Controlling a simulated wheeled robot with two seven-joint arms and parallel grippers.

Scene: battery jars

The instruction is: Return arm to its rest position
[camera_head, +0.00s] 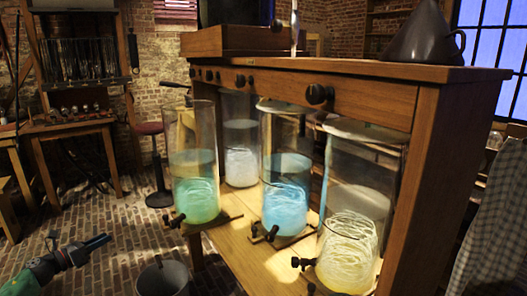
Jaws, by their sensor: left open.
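My left gripper (98,244) is low at the left edge of the head view, over the brick floor. Its jaws are open and hold nothing that I can see. It is well to the left of the glass jars and apart from them. My green and grey left arm comes in from the lower left corner. My right gripper is not in view.
A wooden workbench (445,165) carries glass jars on its lower shelf: green (196,170), pale (240,150), blue (287,190) and yellowish (350,235). A dark bucket (163,281) stands on the floor right of my gripper. A stool (158,199) stands behind.

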